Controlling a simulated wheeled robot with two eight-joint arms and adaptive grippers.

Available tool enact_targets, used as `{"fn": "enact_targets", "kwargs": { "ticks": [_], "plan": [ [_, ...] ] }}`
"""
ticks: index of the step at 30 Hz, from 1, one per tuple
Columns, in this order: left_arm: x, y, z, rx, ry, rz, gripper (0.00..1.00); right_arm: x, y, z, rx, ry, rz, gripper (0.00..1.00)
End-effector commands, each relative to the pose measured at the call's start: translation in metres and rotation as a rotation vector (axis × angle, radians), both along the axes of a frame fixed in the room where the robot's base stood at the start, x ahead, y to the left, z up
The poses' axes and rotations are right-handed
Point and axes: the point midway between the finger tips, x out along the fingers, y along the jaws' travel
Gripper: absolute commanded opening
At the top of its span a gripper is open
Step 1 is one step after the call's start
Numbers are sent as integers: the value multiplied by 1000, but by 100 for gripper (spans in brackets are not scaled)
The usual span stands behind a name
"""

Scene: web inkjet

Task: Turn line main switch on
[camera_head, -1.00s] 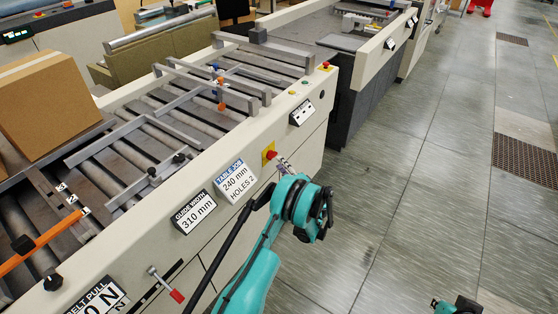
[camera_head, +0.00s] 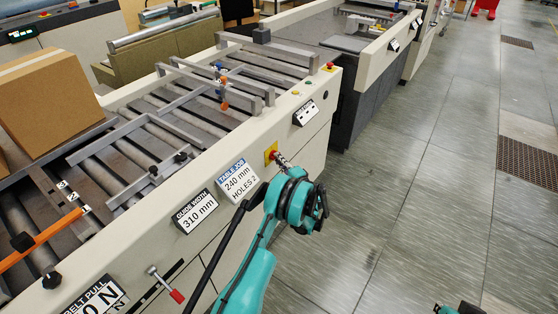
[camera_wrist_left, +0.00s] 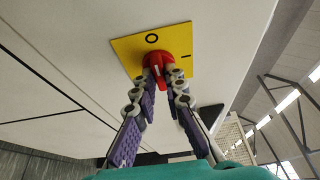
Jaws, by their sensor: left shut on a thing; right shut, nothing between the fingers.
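The line main switch is a red rotary knob (camera_wrist_left: 158,64) on a square yellow plate (camera_wrist_left: 178,40) marked O and I. The plate (camera_head: 270,152) also shows on the machine's front panel in the head view. My left gripper (camera_wrist_left: 163,78) is shut on the red knob, with a finger on each side. In the head view my left gripper (camera_head: 280,158) reaches the plate and hides most of the knob. The knob's exact angle is hard to tell. Only a small part of my right arm shows at the bottom right; its fingers are out of view.
The cream front panel carries a "TABLE JOB 240 mm" card (camera_head: 237,180), a "GUIDE WIDTH 310 mm" card (camera_head: 195,212) and a red-handled lever (camera_head: 174,295). A cardboard box (camera_head: 52,96) stands on the rollers. The grey floor (camera_head: 420,200) to the right is clear.

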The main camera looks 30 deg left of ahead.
Motion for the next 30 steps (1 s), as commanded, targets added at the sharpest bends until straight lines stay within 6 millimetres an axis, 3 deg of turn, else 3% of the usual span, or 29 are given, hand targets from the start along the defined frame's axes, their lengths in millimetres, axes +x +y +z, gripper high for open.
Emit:
{"fn": "enact_targets", "kwargs": {
  "ticks": [11, 30],
  "plan": [
    [0, 0, 1, 7, 129, 0, 0, 0, 0, 0, 0, 0, 0, 0],
    [2, -1, 6, 53, 712, 0, 0, 0, 0, 2, 0, 0, 0, 0]
  ]
}}
